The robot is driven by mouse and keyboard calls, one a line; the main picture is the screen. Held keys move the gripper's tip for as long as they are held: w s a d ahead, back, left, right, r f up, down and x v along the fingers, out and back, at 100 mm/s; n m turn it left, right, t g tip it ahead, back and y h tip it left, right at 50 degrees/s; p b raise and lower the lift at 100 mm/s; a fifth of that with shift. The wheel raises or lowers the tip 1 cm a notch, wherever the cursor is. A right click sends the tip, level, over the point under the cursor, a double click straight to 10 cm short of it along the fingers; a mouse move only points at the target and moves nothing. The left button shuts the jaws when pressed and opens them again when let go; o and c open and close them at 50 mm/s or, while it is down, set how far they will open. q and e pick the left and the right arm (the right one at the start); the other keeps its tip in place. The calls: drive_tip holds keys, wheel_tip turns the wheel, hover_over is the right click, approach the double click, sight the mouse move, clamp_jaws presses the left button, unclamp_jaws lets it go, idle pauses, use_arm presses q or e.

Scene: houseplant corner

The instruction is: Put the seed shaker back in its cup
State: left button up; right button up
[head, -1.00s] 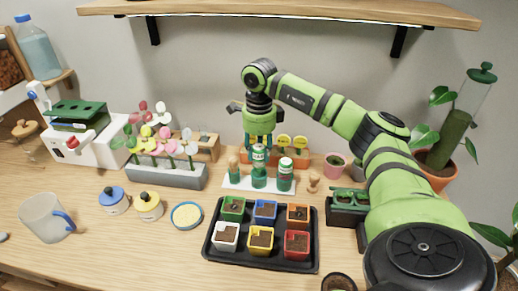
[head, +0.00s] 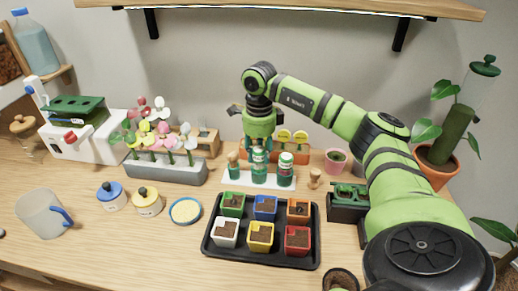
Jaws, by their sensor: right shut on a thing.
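My right gripper (head: 259,146) points down over the white rack (head: 231,181) and is shut on a green seed shaker with a white label (head: 259,157). The shaker is upright and lined up with the green middle cup (head: 259,179) of the rack. Its lower part meets the cup in this view; I cannot tell how deep it sits. A similar green shaker with a white label (head: 286,161) stands in the right cup. A wooden-topped tool (head: 233,158) stands in the left cup. My left gripper is not in view.
A black tray (head: 212,254) of coloured seedling pots lies in front of the rack. A small wooden piece (head: 314,178) stands to its right, and a grey planter of flowers (head: 160,172) to its left. An orange holder (head: 303,150) stands behind.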

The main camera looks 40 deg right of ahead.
drive_tip(key=shift+f, duration=0.4)
drive_tip(key=o, duration=1.2)
drive_tip(key=shift+c, duration=0.2)
drive_tip(key=o, duration=0.4)
drive_tip(key=shift+r, duration=0.1)
drive_tip(key=shift+r+p, duration=2.85)
drive_tip(key=shift+r, duration=0.65)
